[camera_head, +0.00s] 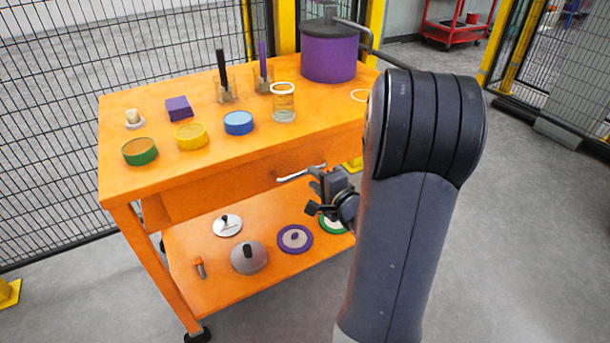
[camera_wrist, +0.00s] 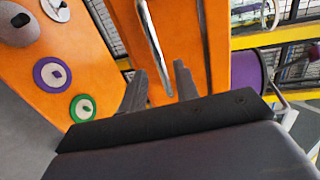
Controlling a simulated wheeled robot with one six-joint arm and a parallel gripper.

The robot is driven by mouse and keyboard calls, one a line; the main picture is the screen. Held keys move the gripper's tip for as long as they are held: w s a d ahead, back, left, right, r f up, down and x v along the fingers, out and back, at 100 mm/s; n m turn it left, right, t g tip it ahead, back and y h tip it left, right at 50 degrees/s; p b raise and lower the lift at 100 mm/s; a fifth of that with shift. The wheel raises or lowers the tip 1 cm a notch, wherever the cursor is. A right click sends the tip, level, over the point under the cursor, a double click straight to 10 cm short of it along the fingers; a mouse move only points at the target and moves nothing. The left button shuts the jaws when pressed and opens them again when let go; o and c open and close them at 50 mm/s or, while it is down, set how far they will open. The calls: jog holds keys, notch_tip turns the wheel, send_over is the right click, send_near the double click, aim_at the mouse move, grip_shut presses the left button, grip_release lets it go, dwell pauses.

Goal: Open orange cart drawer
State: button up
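The orange cart (camera_head: 215,163) stands in front of me. Its drawer front (camera_head: 235,186), below the top, looks shut. A pale bar handle (camera_head: 301,172) sits on the drawer front; it shows as a silver bar in the wrist view (camera_wrist: 152,45). My gripper (camera_head: 314,191) is close to the right end of the handle. In the wrist view its two fingers (camera_wrist: 161,72) are apart, and the end of the handle appears between them. I cannot tell whether they touch it. My arm hides the right part of the cart in the head view.
The cart top holds a purple pot (camera_head: 329,55), a glass jar (camera_head: 283,103), a purple block (camera_head: 179,108) and several round containers. The lower shelf (camera_head: 190,245) holds several lids. Mesh fencing (camera_head: 50,130) stands behind. Grey floor (camera_head: 520,250) is clear at right.

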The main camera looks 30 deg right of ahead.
aim_at(307, 173)
jog(key=b+x, duration=0.1)
jog(key=x, duration=0.4)
jog(key=shift+w, duration=0.15)
grip_shut()
jog(key=shift+f, duration=0.1)
